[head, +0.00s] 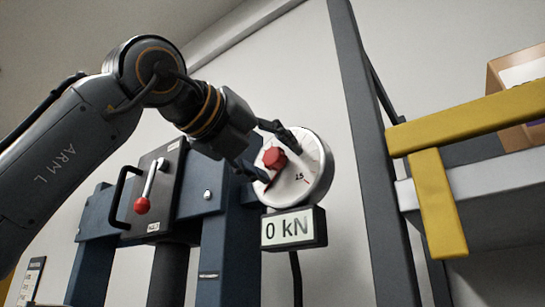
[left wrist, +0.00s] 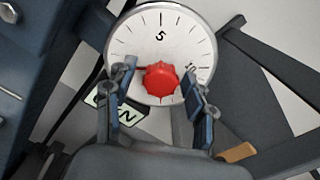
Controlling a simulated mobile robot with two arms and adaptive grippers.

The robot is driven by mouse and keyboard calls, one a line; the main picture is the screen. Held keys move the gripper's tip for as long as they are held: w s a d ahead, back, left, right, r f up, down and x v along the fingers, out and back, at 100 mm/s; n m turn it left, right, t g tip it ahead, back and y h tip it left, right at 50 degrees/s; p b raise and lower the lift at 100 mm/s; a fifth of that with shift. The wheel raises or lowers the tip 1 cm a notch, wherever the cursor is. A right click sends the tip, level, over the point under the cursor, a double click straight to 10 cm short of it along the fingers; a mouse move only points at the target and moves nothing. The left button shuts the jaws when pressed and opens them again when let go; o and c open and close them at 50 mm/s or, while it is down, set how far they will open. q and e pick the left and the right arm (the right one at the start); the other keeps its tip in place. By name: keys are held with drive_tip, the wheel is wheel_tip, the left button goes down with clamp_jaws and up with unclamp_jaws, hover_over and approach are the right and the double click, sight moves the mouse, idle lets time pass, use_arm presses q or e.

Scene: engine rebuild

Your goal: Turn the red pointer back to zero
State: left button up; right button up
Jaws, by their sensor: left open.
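The round white gauge (head: 316,172) stands above a small display reading "0 kN" (head: 293,229). At its centre is a red knob (head: 274,158), which also shows in the left wrist view (left wrist: 162,82) below the numeral 5 on the dial (left wrist: 185,35). The red pointer's exact reading is hard to tell; the fingers and knob cover part of the dial. My left gripper (head: 271,155) is open at the dial. In the left wrist view its fingers (left wrist: 160,84) stand on either side of the knob, with gaps visible. My right gripper is not in view.
A blue press frame (head: 228,240) stands left of the gauge, with a red-tipped lever (head: 142,204) on a dark box. A dark upright post (head: 372,150) stands to the right. Beyond it are a yellow bracket (head: 437,200) and a shelf with a cardboard box (head: 500,75).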

use_arm(q)
drive_tip(key=v, duration=1.2)
idle(0.3)
